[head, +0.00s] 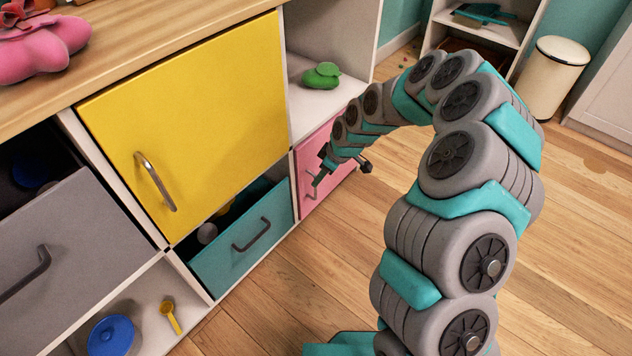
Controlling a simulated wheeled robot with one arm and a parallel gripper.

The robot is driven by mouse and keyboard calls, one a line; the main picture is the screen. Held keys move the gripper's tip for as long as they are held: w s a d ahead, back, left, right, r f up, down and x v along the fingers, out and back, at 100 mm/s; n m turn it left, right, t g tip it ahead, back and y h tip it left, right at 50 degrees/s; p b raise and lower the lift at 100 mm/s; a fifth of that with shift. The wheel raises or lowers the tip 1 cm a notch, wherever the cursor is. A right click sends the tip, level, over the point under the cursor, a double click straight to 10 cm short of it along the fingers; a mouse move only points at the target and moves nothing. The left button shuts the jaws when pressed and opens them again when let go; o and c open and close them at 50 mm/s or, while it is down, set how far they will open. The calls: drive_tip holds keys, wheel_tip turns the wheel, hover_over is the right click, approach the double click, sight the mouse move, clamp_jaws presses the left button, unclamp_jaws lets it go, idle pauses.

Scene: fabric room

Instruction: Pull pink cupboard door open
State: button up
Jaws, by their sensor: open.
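The pink cupboard door (309,201) is at the low right end of the cabinet and looks shut. Its handle (310,182) shows at the door's left part, beside my gripper. My gripper (319,180) is open, at the end of my grey and teal arm, right in front of the handle. I cannot tell whether the fingers are around the handle or touching it. My arm hides the right part of the pink door.
A yellow door (205,115) and a partly open teal drawer (246,240) are left of the pink door. A grey drawer (70,260) stands open at far left. A green object (321,76) sits on the shelf above. Wooden floor (300,285) in front is clear.

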hover_over(315, 197)
drive_tip(key=shift+w+f, duration=0.15)
drive_tip(key=shift+f, duration=0.95)
drive_tip(key=shift+w+f, duration=0.15)
drive_tip(key=shift+f, duration=0.95)
drive_tip(key=shift+c, duration=0.3)
clamp_jaws()
